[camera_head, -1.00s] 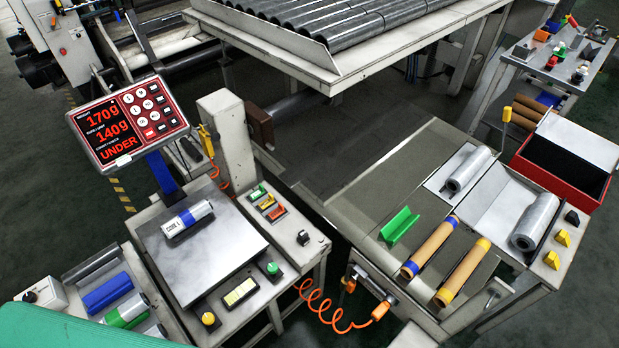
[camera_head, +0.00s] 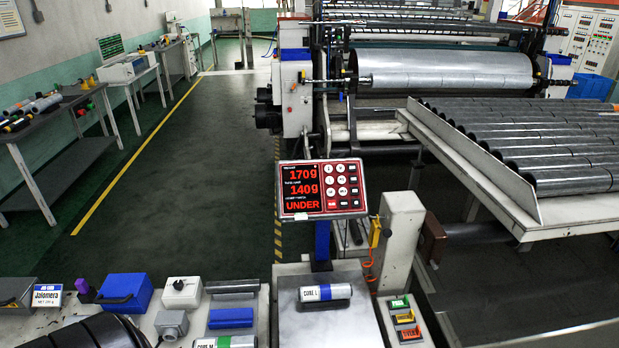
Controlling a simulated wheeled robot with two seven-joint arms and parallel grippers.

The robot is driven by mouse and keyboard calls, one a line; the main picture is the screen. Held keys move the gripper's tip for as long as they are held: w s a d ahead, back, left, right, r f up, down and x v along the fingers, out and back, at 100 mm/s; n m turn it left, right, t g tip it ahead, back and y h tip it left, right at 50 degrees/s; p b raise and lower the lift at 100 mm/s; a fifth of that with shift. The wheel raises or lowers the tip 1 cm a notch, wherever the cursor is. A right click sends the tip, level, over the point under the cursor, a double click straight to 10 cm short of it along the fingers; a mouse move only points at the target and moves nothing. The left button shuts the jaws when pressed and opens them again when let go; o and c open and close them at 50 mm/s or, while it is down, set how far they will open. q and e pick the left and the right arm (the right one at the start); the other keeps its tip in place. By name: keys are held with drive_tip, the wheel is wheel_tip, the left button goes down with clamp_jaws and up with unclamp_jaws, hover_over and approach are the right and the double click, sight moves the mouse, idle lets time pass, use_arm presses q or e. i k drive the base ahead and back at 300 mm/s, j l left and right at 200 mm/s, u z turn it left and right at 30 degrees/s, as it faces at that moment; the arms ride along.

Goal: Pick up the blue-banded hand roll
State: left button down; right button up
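The blue-banded hand roll (camera_head: 325,293) lies on its side on the scale's metal plate (camera_head: 346,323). A second roll with a green band (camera_head: 225,342) lies at the bottom edge, partly cut off. Neither of my grippers is in view.
Right of the plate stand a grey post (camera_head: 402,235) and small coloured tags (camera_head: 404,318). A rack of dark rolls (camera_head: 540,140) is at the right. An open floor aisle (camera_head: 165,170) runs left.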

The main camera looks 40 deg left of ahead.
sight(326, 292)
drive_tip(key=u, duration=0.8)
